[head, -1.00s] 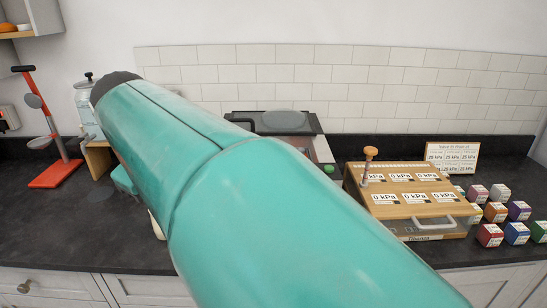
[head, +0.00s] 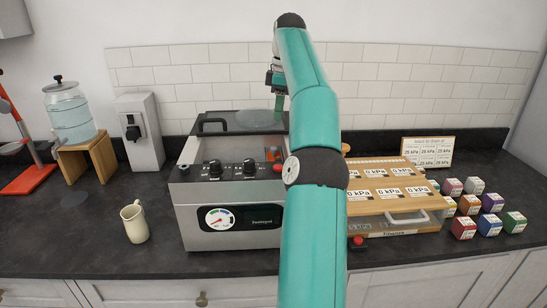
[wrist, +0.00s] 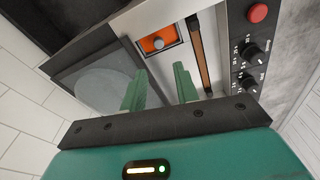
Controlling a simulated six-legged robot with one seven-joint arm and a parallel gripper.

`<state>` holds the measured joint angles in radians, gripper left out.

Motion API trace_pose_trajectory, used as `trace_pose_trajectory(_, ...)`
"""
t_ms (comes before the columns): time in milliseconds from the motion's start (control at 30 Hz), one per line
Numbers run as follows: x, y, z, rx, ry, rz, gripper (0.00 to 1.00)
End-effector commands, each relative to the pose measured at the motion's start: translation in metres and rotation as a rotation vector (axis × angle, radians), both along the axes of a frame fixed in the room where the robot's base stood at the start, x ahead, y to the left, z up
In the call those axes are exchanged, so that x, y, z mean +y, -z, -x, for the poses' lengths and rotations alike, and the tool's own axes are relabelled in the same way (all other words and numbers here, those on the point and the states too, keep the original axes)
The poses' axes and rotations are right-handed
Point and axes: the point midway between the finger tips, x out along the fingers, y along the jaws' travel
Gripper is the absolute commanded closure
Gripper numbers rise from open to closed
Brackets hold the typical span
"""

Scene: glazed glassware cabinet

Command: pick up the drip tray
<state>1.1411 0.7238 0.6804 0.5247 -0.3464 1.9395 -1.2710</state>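My gripper (wrist: 160,84) shows in the wrist view with its two green fingers apart and nothing between them. In that view, an orange piece with a round grey knob (wrist: 157,43) sits in a dark-rimmed recess of the steel machine, beyond the fingertips. It may be the drip tray, but I cannot tell for sure. In the head view the steel machine (head: 232,240) has dials and a gauge on its front, and its lid (head: 222,122) is at the back. My arm hides the machine's right part, and the gripper is over its back right.
A cream mug (head: 134,223) stands left of the machine. A water jar (head: 70,112) sits on a wooden stand (head: 88,158). A wooden-topped box (head: 395,185) and several coloured blocks (head: 464,228) are to the right. The counter's front left is clear.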

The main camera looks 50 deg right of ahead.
Motion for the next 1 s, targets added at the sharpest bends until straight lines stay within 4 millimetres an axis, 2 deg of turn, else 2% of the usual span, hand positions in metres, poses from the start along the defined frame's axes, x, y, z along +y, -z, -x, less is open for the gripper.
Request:
trace_pose_trajectory(333,-0.001,0.028,0.001,0.001,0.001,-0.003,0.7)
trace_pose_trajectory(600,0.0,0.07,-0.003,0.001,0.002,-0.003,0.7)
trace_pose_trajectory(867,0.002,0.092,-0.007,-0.001,0.001,-0.003,0.7)
trace_pose_trajectory(1000,0.003,0.112,-0.01,-0.001,0.001,-0.005,0.7)
